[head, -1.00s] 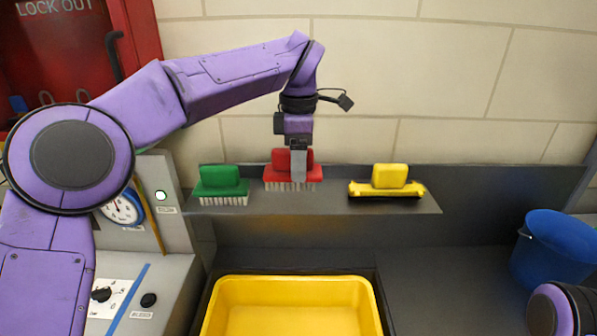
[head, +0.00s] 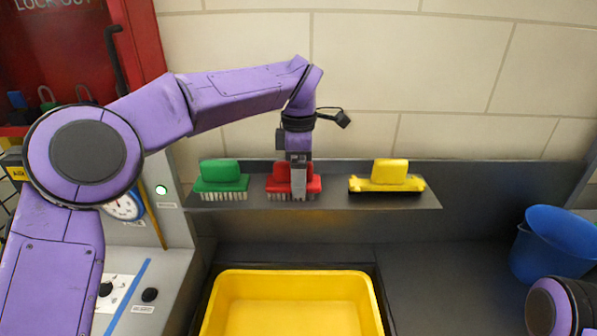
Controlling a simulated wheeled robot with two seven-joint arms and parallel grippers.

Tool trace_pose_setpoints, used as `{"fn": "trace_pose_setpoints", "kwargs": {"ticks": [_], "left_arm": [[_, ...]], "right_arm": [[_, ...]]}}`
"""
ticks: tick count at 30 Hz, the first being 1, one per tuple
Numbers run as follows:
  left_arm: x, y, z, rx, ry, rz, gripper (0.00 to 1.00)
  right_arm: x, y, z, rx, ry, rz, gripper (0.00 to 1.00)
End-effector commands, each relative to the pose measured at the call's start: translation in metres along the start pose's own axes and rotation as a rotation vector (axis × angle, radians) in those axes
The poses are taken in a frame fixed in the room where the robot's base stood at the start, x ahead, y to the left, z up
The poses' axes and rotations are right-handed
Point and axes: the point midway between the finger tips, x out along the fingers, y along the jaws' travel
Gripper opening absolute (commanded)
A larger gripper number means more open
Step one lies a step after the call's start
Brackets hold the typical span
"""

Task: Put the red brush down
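The red brush (head: 280,184) stands on the grey shelf (head: 400,203), bristles down, between the green brush (head: 221,179) and the yellow brush (head: 388,178). My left gripper (head: 299,185) points down over it from above. Its near finger hangs in front of the brush and reaches down across the bristles. It looks apart from the brush, so the gripper appears open around it. The far finger is hidden behind the brush. A rounded purple and black part of my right arm shows at the lower right, but the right gripper does not.
A yellow tray (head: 371,288) sits below the shelf, empty where it shows. A blue bucket (head: 555,245) stands at the right. The shelf is free between the red and yellow brushes.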

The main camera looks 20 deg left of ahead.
Motion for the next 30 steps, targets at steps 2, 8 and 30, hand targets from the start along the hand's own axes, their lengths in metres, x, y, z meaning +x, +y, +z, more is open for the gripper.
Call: {"fn": "trace_pose_setpoints", "kwargs": {"ticks": [2, 8, 30], "left_arm": [[-0.001, 0.000, 0.000, 0.000, 0.000, 0.001, 0.85], [-0.025, 0.001, 0.001, 0.000, -0.001, 0.004, 0.85], [-0.123, 0.000, 0.000, 0.000, 0.000, 0.000, 0.85]], "right_arm": [[0.000, 0.000, 0.000, 0.000, 0.000, 0.000, 0.45], [-0.004, 0.000, -0.002, 0.000, 0.000, 0.000, 0.45], [-0.030, 0.003, -0.012, 0.000, 0.000, 0.000, 0.45]]}}
